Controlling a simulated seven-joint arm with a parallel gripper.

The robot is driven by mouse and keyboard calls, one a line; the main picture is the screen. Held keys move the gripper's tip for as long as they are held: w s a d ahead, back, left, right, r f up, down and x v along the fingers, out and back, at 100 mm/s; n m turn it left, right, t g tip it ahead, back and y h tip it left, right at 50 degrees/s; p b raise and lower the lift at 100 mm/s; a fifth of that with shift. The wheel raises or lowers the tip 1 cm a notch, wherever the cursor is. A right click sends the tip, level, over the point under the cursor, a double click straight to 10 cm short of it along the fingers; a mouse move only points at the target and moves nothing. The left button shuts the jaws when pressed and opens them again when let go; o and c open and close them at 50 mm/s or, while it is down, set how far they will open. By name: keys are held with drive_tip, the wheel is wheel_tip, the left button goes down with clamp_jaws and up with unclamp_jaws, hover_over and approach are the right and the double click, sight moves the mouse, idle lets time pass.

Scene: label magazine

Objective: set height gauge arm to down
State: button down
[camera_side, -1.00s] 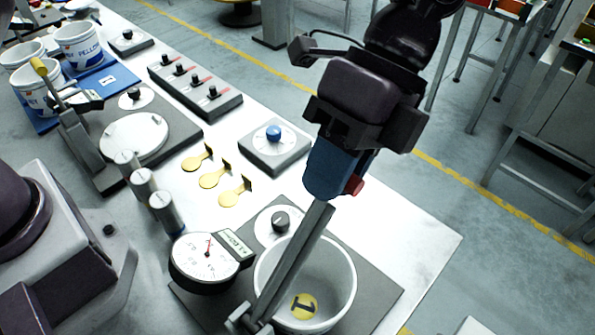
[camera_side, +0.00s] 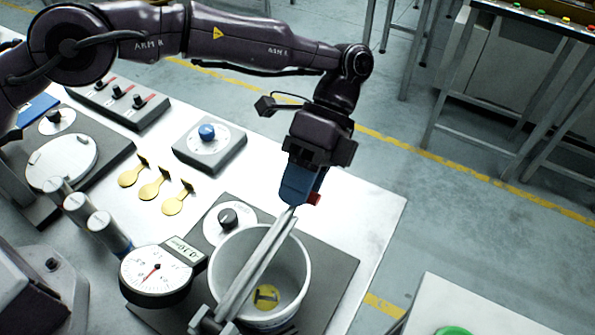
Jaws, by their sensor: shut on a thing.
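The height gauge arm (camera_side: 258,255) is a long grey bar. It is hinged at the lower end near the front of a dark plate and slants up to the right across the mouth of a white cup (camera_side: 306,262). My gripper (camera_side: 291,203), with blue fingers, is shut on the upper end of the bar, above the cup's far rim. The fingers hide the tip of the bar. A round dial gauge (camera_side: 150,272) with a red needle sits left of the cup. A yellow disc (camera_side: 266,296) marked 1 shows inside the cup.
A black knob (camera_side: 228,217) on a white disc stands behind the cup. Several yellow tags (camera_side: 150,189) lie to the left, beside metal cylinders (camera_side: 108,231). A blue-knob box (camera_side: 208,134) stands farther back. The bench is clear right of the plate.

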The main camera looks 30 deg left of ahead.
drive_tip(key=shift+s+f+g, duration=0.4)
drive_tip(key=shift+f, duration=0.25)
drive_tip(key=shift+d, duration=0.1)
drive_tip(key=c, duration=1.1)
unclamp_jaws()
drive_tip(key=shift+o, duration=0.2)
drive_tip(key=shift+w+r, duration=0.1)
drive_tip(key=shift+w, duration=0.05)
drive_tip(key=shift+w, duration=0.1)
